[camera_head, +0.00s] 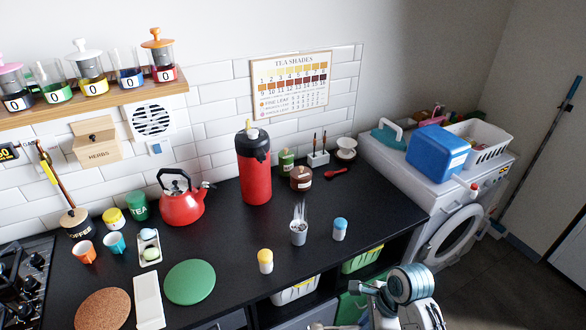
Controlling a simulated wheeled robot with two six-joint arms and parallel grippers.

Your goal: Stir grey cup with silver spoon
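A small grey cup (298,238) stands upright on the black worktop, right of the middle and near its front edge. Several thin silver handles (300,211) rise out of it; their lower ends are hidden inside, and I cannot tell which is the silver spoon. My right arm comes in at the bottom right, in front of the worktop and well short of the cup. Its gripper (366,290) is only partly visible, and its opening cannot be made out. My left gripper is not in view.
A blue-capped jar (340,231) stands right of the cup and a yellow-capped jar (265,262) front left. A tall red flask (255,180) and red kettle (182,206) stand behind. The worktop right of the blue-capped jar is clear.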

